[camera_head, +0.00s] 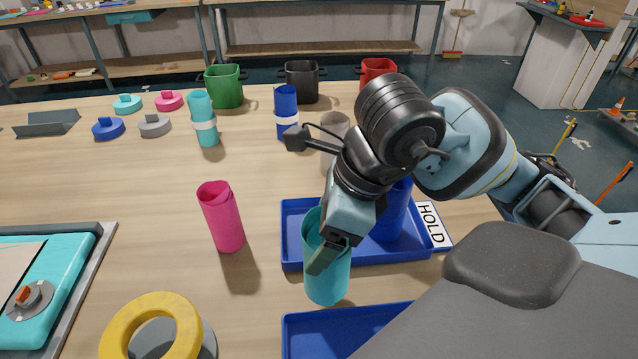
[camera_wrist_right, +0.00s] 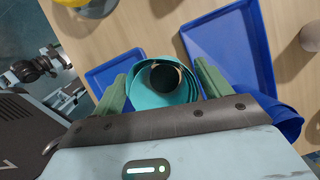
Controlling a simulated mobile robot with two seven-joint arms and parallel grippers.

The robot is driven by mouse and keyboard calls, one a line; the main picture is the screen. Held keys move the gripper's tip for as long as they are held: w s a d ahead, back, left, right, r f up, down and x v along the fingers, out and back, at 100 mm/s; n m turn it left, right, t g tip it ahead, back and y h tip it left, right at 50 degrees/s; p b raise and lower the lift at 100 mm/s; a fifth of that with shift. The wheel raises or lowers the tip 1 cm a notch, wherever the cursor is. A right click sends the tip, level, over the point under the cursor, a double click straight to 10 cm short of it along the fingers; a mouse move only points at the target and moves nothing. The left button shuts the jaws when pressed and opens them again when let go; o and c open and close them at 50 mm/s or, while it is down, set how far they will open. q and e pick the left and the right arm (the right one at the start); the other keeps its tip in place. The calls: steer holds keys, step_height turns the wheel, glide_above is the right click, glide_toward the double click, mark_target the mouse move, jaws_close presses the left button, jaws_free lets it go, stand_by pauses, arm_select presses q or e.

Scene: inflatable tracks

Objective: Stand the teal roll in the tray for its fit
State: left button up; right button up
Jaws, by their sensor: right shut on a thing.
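In the right wrist view I look down into the roll's open end (camera_wrist_right: 143,97), between the green fingers (camera_wrist_right: 163,84). The roll is at the gap between the blue tray with the HOLD label (camera_head: 292,235) and a nearer blue tray (camera_head: 345,315). I cannot tell whether its base touches the table. The nearer tray's label is not visible; its visible floor is empty. My left gripper is not in view.
A blue roll (camera_head: 392,215) stands in the HOLD tray. A pink roll (camera_head: 222,218) stands left of it. A yellow ring (camera_head: 150,325) and a teal device (camera_head: 45,285) lie at front left. Banded teal (camera_head: 203,108) and blue (camera_head: 287,103) rolls stand behind.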

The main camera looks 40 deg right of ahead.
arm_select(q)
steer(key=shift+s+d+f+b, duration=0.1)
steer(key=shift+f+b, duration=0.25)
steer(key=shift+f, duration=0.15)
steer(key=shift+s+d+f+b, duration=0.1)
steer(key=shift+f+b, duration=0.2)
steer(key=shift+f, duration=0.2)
arm_select(e)
steer(key=w+d+f, duration=0.4)
steer(key=w+d, duration=0.3)
steer(key=w, duration=0.5)
steer(key=shift+d+f, duration=0.2)
steer(key=shift+d, duration=0.15)
steer(key=shift+w, duration=0.1)
steer(key=shift+f, duration=0.15)
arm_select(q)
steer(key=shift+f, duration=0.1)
arm_select(e)
steer(key=o, duration=1.6)
